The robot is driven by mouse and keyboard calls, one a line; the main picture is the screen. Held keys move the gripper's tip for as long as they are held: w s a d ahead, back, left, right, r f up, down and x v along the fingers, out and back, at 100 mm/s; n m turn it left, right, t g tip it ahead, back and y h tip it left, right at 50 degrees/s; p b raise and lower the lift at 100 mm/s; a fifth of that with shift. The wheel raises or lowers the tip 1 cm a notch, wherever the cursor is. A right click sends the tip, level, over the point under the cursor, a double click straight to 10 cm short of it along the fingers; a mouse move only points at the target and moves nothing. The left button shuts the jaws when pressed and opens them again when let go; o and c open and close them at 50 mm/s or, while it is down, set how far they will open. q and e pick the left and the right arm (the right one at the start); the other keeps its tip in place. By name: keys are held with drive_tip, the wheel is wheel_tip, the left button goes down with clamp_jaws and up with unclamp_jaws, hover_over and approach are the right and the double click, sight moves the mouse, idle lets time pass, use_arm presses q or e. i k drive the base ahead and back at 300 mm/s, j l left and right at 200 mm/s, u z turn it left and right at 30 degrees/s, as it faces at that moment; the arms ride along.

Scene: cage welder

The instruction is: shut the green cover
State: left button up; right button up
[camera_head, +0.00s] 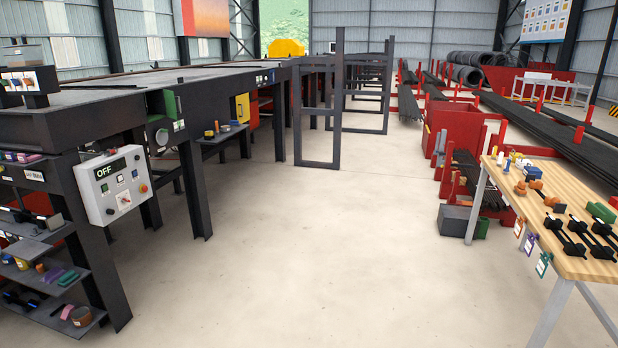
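A small green cover (171,104) is on the side of the long dark machine (100,118), left of centre in the head view. It seems to stand out at an angle from the machine's side, swung open. Beside and below it is a pale opening with a round part (161,137). The cover is some distance off and small, so its hinge and any handle cannot be made out. Neither of my grippers shows in the view.
A grey control box (112,186) reading OFF and shelves (50,275) of small items stand at the near left. A dark frame (318,152) stands upright farther back. A wooden table (570,225) with tools is at the right. The middle floor (290,255) is clear.

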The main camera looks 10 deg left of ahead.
sight(169, 98)
drive_tip(key=i, duration=2.55)
drive_tip(key=i+u, duration=0.4)
drive_tip(key=i+l+u, duration=0.6)
drive_tip(key=i+u, duration=0.2)
drive_tip(key=i+l+u, duration=0.75)
drive_tip(key=l+u, duration=0.15)
drive_tip(key=i+l+u, duration=0.25)
drive_tip(key=l, duration=0.2)
drive_tip(key=k, duration=0.1)
